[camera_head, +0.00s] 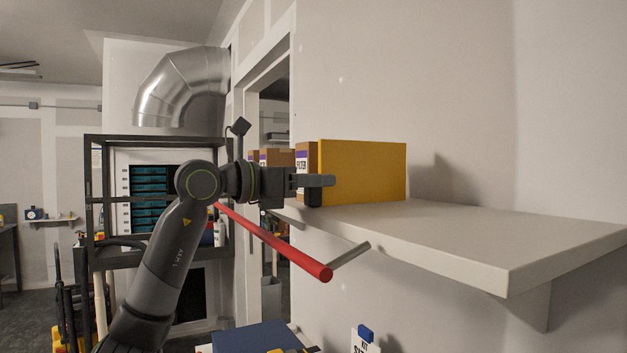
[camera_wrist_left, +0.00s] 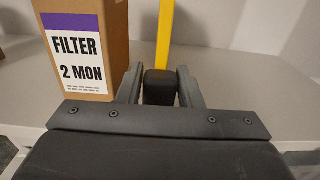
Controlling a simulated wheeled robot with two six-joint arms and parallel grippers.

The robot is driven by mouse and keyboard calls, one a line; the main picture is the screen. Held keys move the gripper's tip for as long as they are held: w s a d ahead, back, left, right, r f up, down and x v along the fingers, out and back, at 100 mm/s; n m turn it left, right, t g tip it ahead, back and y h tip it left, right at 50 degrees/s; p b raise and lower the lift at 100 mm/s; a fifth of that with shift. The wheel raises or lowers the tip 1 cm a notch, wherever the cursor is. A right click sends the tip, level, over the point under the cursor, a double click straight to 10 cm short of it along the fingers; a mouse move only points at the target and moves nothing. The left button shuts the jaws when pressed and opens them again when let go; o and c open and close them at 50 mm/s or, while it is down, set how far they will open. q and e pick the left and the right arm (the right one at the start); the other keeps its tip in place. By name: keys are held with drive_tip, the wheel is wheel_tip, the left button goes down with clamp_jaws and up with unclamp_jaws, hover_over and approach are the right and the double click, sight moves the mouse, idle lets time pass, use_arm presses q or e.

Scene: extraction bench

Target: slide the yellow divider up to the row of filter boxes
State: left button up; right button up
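The yellow divider (camera_head: 362,170) stands upright on the pale wall shelf (camera_head: 430,222). In the left wrist view the divider (camera_wrist_left: 165,35) shows edge-on, with a dark block like a handle (camera_wrist_left: 159,87) on its near side. My left gripper (camera_head: 318,181) is at the divider's near edge; in the wrist view its fingers (camera_wrist_left: 159,86) are close against both sides of that block. The row of filter boxes stands left of the divider; the nearest filter box (camera_wrist_left: 88,45) is upright, with a narrow gap between it and the divider. My right gripper is not in view.
The shelf is bare to the right of the divider, out to its front corner. A red bar (camera_head: 275,243) with a grey rod (camera_head: 350,256) runs below the shelf's front. A dark rack (camera_head: 150,190) and a blue-topped case (camera_head: 255,338) stand lower left.

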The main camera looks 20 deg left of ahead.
use_arm(q)
drive_tip(key=o, duration=0.3)
drive_tip(key=shift+s+a+f+b, duration=0.1)
drive_tip(key=shift+s+a+b, duration=0.3)
drive_tip(key=shift+s+b, duration=0.1)
drive_tip(key=b+v, duration=0.7)
drive_tip(key=v, duration=0.9)
drive_tip(key=shift+s+a, duration=0.1)
